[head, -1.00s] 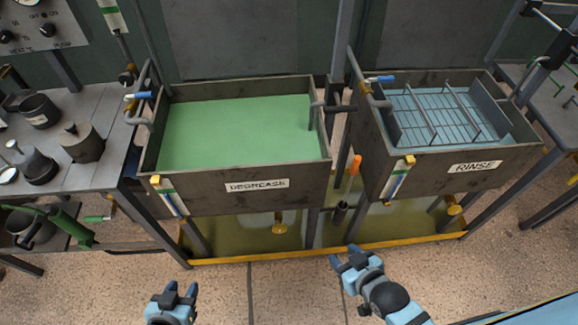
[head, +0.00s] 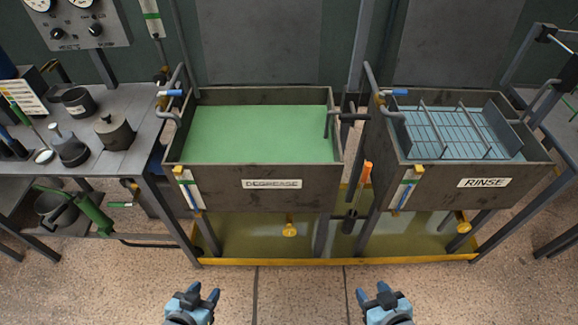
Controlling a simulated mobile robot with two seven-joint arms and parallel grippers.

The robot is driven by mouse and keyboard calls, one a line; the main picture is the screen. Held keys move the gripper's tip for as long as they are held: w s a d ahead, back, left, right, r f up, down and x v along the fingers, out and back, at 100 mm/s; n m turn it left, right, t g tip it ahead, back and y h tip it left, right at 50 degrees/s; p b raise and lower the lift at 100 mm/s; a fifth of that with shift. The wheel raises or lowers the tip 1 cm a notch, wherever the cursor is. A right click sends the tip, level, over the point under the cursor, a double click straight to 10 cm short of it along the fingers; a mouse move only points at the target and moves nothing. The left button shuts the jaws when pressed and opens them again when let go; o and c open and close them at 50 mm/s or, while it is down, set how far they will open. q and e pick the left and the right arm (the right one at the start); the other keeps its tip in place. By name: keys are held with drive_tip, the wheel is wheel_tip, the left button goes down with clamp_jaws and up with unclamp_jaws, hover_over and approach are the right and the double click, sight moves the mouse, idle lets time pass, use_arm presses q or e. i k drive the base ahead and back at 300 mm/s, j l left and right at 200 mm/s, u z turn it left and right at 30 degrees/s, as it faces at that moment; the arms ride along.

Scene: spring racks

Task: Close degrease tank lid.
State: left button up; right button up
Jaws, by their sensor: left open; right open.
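The degrease tank (head: 222,185) is a dark metal box filled with green liquid (head: 260,135), labelled DEGREASE on its front. Its top is open. A flat grey panel (head: 262,42) stands upright behind its rear edge and looks like the raised lid; its top is cut off by the picture. My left gripper (head: 205,290) is open and empty, low in front of the tank. My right gripper (head: 372,291) is open and empty, low and to the right, in front of the gap between the tanks. Both are well apart from the tank and the panel.
The rinse tank (head: 440,182) with a wire rack (head: 450,130) stands to the right, with a similar panel (head: 455,45) behind it. A bench (head: 140,150) with pots is at left. Pipes and posts flank the tanks. A yellow-edged tray (head: 340,262) lies below. The front floor is clear.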

sight(244, 42)
drive_tip(key=z, duration=0.3)
drive_tip(key=j+z, duration=0.85)
drive_tip(key=z, duration=0.15)
drive_tip(key=j+z, duration=0.1)
drive_tip(key=j, duration=0.25)
drive_tip(key=k+j+z, duration=0.1)
drive_tip(key=j, duration=0.25)
drive_tip(key=k+j+z, duration=0.1)
drive_tip(key=j, duration=0.25)
